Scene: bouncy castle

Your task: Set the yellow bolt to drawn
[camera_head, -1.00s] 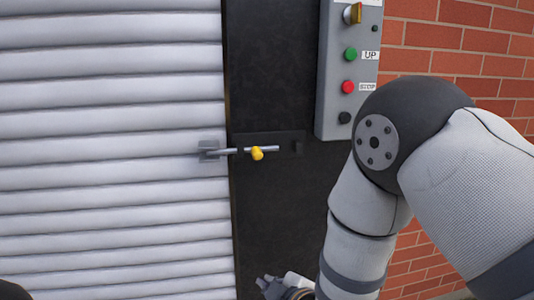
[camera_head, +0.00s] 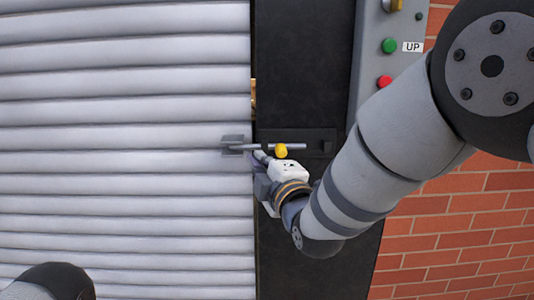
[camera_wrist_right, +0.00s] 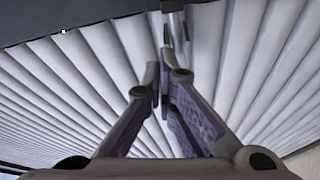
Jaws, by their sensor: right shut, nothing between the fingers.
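The bolt (camera_head: 300,147) is a thin grey rod with a yellow knob (camera_head: 281,151), lying level on the dark door post. Its left end reaches across to the grey bracket (camera_head: 231,147) on the shutter. My right gripper (camera_head: 262,160) is shut and empty, just below the rod and left of the knob. I cannot tell whether it touches the rod. In the right wrist view its fingers (camera_wrist_right: 163,82) are together, with a grey metal piece (camera_wrist_right: 175,32) just beyond the tips. The knob cannot be made out there. My left gripper is not in view.
A white ribbed shutter (camera_head: 120,115) fills the left side. The dark post (camera_head: 305,60) stands beside it. A grey control box (camera_head: 374,75) with a green button (camera_head: 389,46) and a red button (camera_head: 384,82) is at upper right, before a brick wall (camera_head: 450,225).

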